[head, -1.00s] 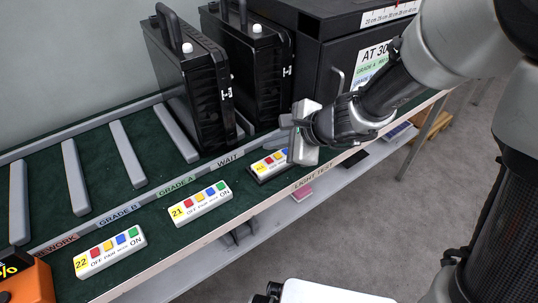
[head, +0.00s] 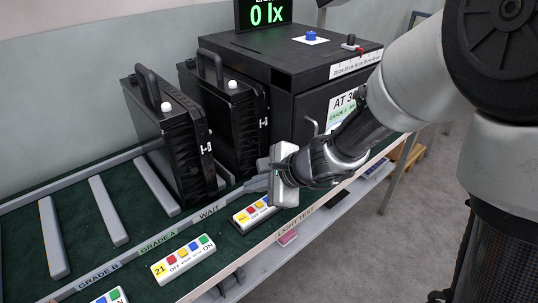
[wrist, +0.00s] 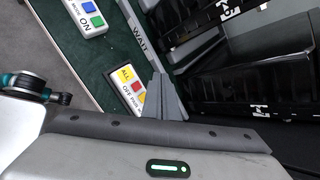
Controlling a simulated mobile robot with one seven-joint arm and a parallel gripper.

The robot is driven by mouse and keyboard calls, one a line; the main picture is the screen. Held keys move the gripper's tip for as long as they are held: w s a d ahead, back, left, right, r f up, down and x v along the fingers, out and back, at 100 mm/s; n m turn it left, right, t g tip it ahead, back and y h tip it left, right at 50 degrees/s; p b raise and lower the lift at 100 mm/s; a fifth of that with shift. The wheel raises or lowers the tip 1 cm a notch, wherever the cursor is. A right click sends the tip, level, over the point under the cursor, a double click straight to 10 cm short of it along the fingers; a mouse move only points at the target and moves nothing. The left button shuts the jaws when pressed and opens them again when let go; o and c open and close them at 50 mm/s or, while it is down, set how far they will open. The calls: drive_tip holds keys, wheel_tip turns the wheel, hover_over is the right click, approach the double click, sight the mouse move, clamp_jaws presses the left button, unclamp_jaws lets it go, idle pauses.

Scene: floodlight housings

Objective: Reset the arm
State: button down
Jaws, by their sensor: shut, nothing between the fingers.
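My gripper (head: 268,180) is shut and empty. In the head view it hangs over the front of the bench, just right of and above the remote marked ALL (head: 252,214). In the wrist view the closed grey fingers (wrist: 163,98) point toward the bench, beside the ALL remote (wrist: 130,84). My arm reaches in from the right of the head view, and it hides part of the black test box.
Two black floodlight housings (head: 168,140) (head: 228,118) stand upright between grey dividers. The black test box (head: 300,70) is behind my gripper, with a display reading 0 lx (head: 266,13). Remote 21 (head: 184,260) lies left along the bench edge. Open floor lies at right.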

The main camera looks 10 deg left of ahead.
drive_tip(key=s+d+r+n, duration=0.6)
drive_tip(key=r+n, duration=0.2)
drive_tip(key=r, duration=0.1)
drive_tip(key=s+d+r+n+h, duration=0.2)
drive_tip(key=s+d+h, duration=0.15)
drive_tip(key=d, duration=0.35)
drive_tip(key=s+d+r+n+t+h, duration=0.1)
drive_tip(key=s+d+n+h, duration=0.2)
drive_tip(key=d, duration=0.4)
drive_tip(key=s+d+r+n+h, duration=0.2)
drive_tip(key=s+d, duration=0.3)
drive_tip(key=d, duration=0.1)
wheel_tip(320, 180, up, 23)
drive_tip(key=p, duration=2.3)
drive_tip(key=shift+w, duration=0.35)
drive_tip(key=shift+y, duration=0.25)
